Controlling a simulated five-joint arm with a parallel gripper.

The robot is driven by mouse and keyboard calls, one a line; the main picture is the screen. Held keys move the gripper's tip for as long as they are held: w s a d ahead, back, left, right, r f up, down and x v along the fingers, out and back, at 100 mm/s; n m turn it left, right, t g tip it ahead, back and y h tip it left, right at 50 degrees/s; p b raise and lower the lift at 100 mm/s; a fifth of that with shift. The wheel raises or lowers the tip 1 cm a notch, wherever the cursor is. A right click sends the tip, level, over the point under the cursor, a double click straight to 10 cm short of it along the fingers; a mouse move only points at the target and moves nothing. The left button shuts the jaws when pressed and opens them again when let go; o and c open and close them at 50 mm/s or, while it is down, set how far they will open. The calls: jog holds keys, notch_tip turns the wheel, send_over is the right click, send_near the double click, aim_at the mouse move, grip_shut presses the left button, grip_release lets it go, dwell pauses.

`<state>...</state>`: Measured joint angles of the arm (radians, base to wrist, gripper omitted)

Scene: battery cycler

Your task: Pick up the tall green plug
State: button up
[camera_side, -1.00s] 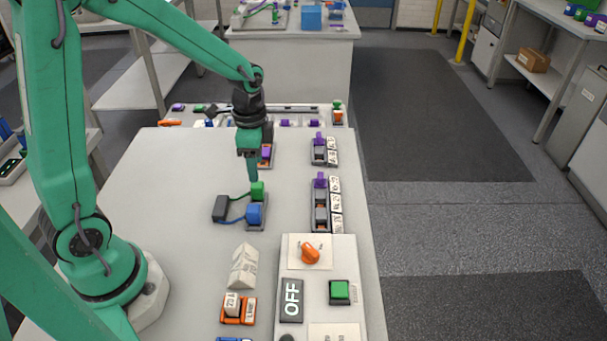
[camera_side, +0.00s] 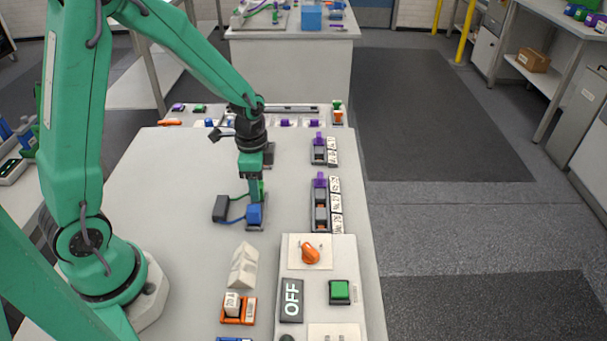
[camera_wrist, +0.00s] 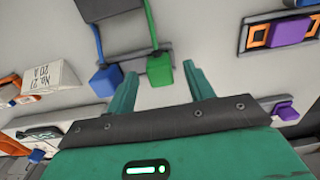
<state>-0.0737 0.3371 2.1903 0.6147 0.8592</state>
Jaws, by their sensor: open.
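The tall green plug (camera_wrist: 160,70) stands between the two fingers of my gripper (camera_wrist: 158,90) in the wrist view, nearer the left finger. A green cable runs from it to a dark grey box (camera_wrist: 108,10). In the side view the plug (camera_side: 261,188) is mostly hidden behind my gripper (camera_side: 254,195), which points down at it. My gripper is open, and its fingers are apart with a gap at the right of the plug. A blue plug (camera_wrist: 105,81) on a blue cable stands just left of the left finger; it also shows in the side view (camera_side: 254,214).
A white wedge label (camera_side: 243,266) lies in front of the plugs. A panel with an orange knob (camera_side: 310,253), an OFF sign (camera_side: 291,300) and a green button (camera_side: 339,291) stands at the front right. Grey holders with purple parts (camera_side: 320,203) line the right edge.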

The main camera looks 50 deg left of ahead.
jog(key=shift+f, duration=0.95)
jog(key=c, duration=1.1)
